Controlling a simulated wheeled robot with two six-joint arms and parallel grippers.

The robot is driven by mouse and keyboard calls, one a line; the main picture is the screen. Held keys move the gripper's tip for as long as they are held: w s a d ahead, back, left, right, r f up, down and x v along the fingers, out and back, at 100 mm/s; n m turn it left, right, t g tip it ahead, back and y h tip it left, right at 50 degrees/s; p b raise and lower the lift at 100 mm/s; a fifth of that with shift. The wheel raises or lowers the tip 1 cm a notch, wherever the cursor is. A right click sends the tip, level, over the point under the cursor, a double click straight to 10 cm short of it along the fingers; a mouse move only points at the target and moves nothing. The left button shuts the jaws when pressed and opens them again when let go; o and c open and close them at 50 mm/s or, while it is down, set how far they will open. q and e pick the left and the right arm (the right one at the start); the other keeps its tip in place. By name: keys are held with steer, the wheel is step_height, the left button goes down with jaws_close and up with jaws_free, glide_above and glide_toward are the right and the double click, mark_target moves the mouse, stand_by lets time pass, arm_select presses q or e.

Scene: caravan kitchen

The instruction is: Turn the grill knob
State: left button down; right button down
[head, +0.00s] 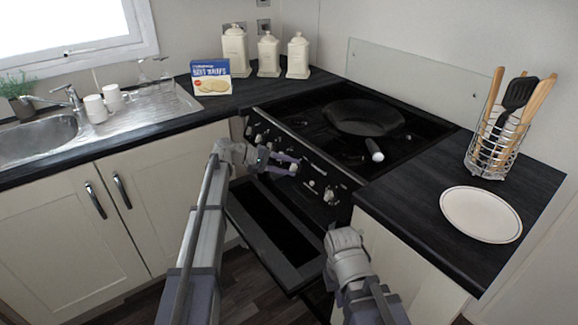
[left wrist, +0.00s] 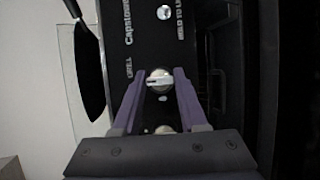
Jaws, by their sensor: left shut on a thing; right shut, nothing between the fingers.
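The grill knob (left wrist: 159,80) is a round silver-white knob on the cooker's black front panel, beside the printed word GRILL in the left wrist view. My left gripper (left wrist: 158,76) is shut on it, with one purple finger on each side. In the head view my left gripper (head: 284,163) reaches the control panel from the left, and the knob (head: 293,169) shows at its fingertips. My right gripper (head: 343,240) is low in front of the cooker, to the right of the open oven door, shut and empty; its fingers are mostly hidden.
The oven door (head: 270,240) hangs open below the panel. A frying pan (head: 362,117) sits on the hob, its handle toward the front. A utensil basket (head: 490,155) and a white plate (head: 481,214) stand on the right counter. More knobs line the panel.

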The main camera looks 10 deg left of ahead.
arm_select(q)
steer(key=shift+c, duration=2.3)
jaws_free()
steer(key=p+v, duration=0.3)
steer(key=v, duration=0.4)
steer(key=shift+a+r, duration=0.15)
steer(key=shift+a, duration=0.2)
